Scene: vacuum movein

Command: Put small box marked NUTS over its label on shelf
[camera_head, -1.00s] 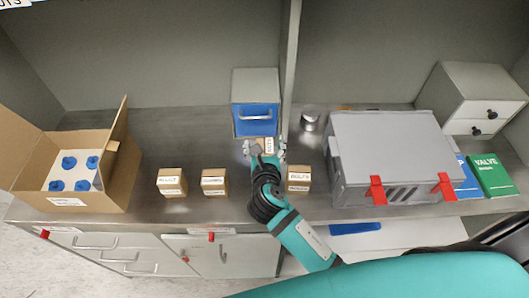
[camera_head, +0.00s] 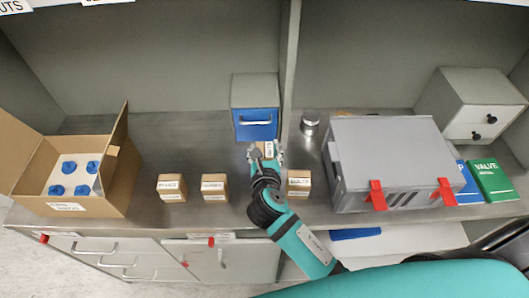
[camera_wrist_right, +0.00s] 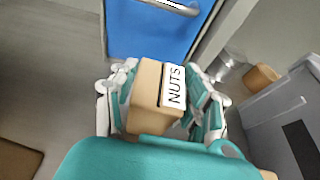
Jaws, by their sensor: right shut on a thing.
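The small brown box marked NUTS (camera_wrist_right: 150,92) is between the fingers of my right gripper (camera_wrist_right: 165,100), which is shut on it; its white label faces up in the wrist view. In the head view the box (camera_head: 266,148) and my right gripper (camera_head: 266,154) are over the counter, just in front of the small blue-fronted drawer cabinet. I cannot tell whether the box touches the counter. A shelf label ending in "UTS" (camera_head: 14,6) shows at the top left corner, with part of another label (camera_head: 105,2) beside it. My left gripper is not in view.
The blue-fronted cabinet (camera_head: 256,122) stands behind my gripper. Small labelled boxes stand on the counter at left (camera_head: 171,187), centre (camera_head: 214,187) and right (camera_head: 299,183). A grey case (camera_head: 390,145) stands right, an open carton (camera_head: 118,165) left.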

